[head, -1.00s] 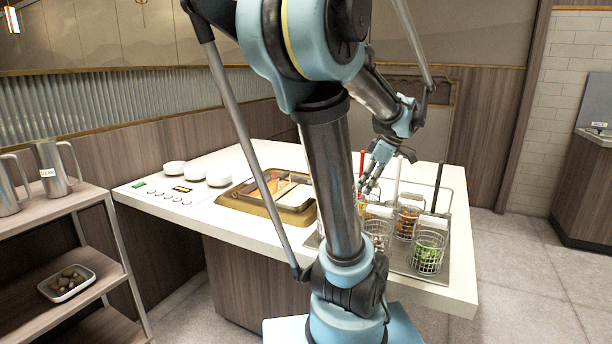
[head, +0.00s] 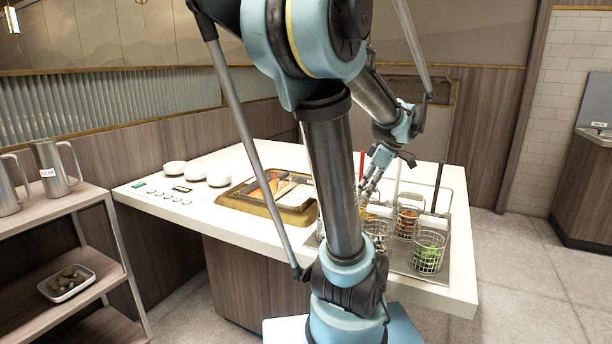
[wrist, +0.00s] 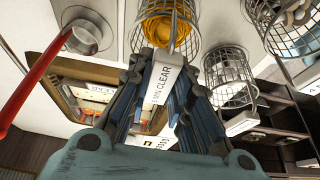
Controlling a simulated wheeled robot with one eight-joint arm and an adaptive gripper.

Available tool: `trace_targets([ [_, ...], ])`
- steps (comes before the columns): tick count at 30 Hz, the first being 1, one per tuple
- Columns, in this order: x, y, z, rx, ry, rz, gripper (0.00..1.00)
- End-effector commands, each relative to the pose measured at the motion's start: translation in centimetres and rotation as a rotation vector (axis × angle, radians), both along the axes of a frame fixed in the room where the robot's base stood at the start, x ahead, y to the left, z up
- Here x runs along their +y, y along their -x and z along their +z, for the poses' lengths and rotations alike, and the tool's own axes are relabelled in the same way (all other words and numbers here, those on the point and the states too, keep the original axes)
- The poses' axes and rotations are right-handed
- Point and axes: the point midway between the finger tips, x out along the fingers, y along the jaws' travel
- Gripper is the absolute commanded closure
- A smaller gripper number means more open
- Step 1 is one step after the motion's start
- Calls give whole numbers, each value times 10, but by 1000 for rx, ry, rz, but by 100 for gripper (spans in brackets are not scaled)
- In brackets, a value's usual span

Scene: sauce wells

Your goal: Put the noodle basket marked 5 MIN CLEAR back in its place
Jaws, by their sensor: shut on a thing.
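My gripper (head: 368,182) reaches down over the far left of the basket group in the head view. In the wrist view my gripper (wrist: 163,72) is shut on the white tag (wrist: 161,86), whose readable letters end in "MIN CLEAR". Just beyond the fingertips is the wire noodle basket (wrist: 171,14) with yellow contents. In the head view this basket is mostly hidden behind my arm and the other baskets. I cannot tell whether it is lifted or standing on the tray.
Other wire baskets stand close by, one with green contents (head: 429,251) and one with orange-brown contents (head: 409,217). They share a metal tray (head: 402,266). A red-handled ladle (wrist: 30,88) lies left in the wrist view. A gold-rimmed food well (head: 240,203) is left of my arm.

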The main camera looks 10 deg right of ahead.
Motion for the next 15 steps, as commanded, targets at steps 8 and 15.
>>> trace_targets([
  [8, 0, 0, -3, 1, 1, 0, 100],
  [15, 0, 0, -4, 1, 1, 0, 58],
])
